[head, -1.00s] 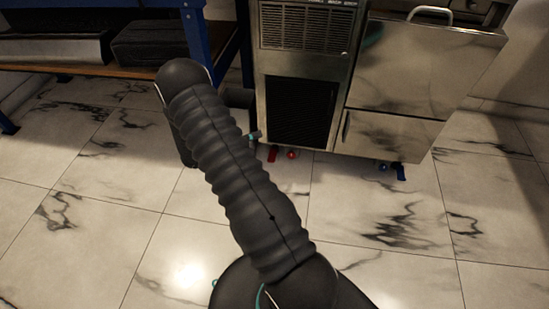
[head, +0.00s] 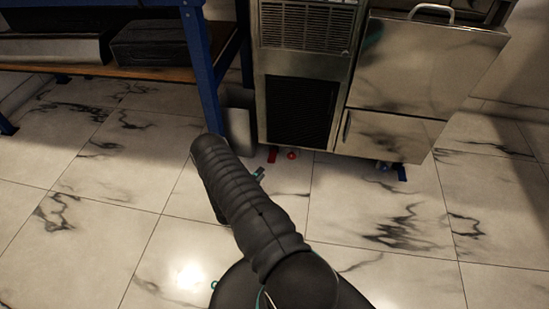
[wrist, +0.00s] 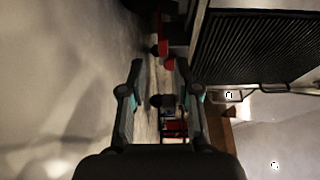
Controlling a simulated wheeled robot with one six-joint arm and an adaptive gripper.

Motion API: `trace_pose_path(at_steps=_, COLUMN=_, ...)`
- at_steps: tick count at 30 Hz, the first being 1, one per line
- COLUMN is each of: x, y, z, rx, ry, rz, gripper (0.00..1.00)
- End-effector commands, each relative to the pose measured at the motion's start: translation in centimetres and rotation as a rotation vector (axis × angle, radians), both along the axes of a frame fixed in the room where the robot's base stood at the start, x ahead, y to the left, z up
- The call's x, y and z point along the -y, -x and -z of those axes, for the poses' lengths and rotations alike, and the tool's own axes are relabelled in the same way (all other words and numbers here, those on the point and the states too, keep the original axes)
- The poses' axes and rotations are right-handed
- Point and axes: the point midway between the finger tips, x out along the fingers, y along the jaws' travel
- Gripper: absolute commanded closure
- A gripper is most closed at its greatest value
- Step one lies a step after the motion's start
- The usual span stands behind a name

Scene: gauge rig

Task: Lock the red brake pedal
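The red brake pedal (head: 271,155) is low at the foot of the steel cabinet in the head view, just left of a round red part (head: 292,155). In the wrist view two red parts (wrist: 168,63) show near the gap between my fingertips; I cannot tell which is the pedal. My gripper (wrist: 159,66) is open with nothing between its fingers, pointing toward the red parts and apparently short of them. In the head view my arm hides most of the gripper; only a small tip shows beside it, below the pedal.
The steel cabinet (head: 298,60) with a dark grille stands behind the pedal. A blue-legged bench (head: 205,70) and a grey bin (head: 240,125) stand to the left. The marble floor (head: 400,240) in front is clear.

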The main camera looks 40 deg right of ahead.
Motion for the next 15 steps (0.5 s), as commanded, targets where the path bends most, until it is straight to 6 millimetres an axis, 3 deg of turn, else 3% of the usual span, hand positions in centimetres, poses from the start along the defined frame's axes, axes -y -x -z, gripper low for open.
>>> trace_pose_path(at_steps=15, x=8.9, y=-2.7, z=0.0, rx=0.002, ry=0.000, rz=0.004, gripper=0.69)
